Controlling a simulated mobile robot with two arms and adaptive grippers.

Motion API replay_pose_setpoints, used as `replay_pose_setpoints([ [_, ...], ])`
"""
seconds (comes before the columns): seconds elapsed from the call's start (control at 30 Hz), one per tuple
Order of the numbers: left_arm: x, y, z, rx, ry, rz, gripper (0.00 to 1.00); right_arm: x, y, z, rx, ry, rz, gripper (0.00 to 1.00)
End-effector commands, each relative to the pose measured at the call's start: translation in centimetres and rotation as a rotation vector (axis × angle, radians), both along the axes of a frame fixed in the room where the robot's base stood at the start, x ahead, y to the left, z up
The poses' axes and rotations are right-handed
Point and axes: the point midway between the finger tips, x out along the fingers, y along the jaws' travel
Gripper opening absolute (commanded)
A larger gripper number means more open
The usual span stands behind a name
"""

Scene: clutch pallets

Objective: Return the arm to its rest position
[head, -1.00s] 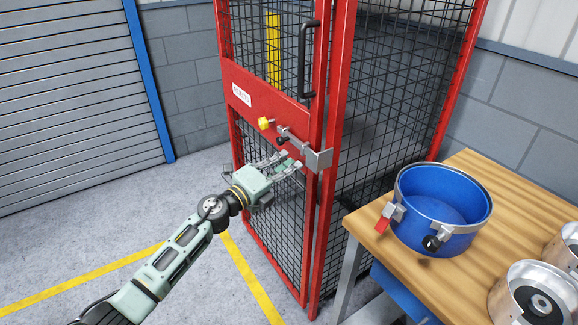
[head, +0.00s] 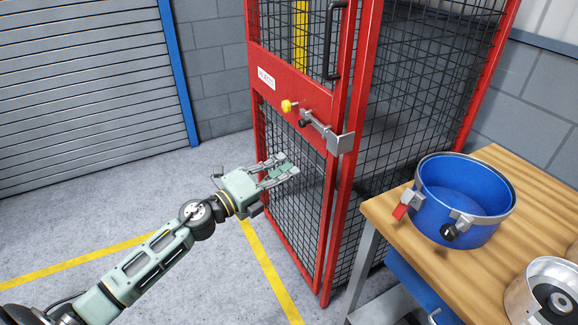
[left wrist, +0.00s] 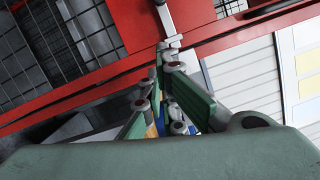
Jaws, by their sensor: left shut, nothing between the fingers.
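My left arm reaches in from the lower left in the head view. Its gripper (head: 284,174) is shut and empty, in front of the lower mesh of the red cage door (head: 300,110), below the door's latch. The latch has a black knob (head: 305,123) and a grey metal bracket (head: 340,143) at the door's edge. A yellow knob (head: 288,106) sits beside it. In the left wrist view the shut fingers (left wrist: 165,95) show in front of the red frame, with the grey latch bar (left wrist: 168,22) beyond them. My right gripper is not in view.
A wooden table (head: 400,230) stands at the right, with a blue round container (head: 460,200) and a metal pot (head: 540,290) on it. A grey roller shutter (head: 80,80) is at the left. The floor (head: 200,270) with yellow lines is clear around the arm.

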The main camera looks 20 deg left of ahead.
Motion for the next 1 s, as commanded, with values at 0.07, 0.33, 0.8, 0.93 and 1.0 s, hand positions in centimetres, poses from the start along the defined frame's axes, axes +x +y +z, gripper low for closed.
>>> replay_pose_setpoints([
  [0.07, 0.0, 0.0, 0.0, 0.000, 0.000, 0.000, 0.00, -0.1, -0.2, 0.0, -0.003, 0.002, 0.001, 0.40],
  [0.33, 0.0, 0.0, 0.0, 0.000, 0.000, 0.000, 0.00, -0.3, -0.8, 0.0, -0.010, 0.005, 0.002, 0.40],
  [0.8, -1.3, 5.2, -17.3, -0.352, 0.349, 0.249, 0.00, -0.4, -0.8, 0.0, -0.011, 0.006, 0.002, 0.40],
  [0.93, -4.6, 6.8, -26.6, -0.516, 0.526, 0.394, 0.00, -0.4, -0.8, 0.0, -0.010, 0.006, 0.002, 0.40],
  [1.0, -7.0, 7.1, -31.4, -0.595, 0.618, 0.473, 0.00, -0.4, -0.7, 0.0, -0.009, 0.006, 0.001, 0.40],
])
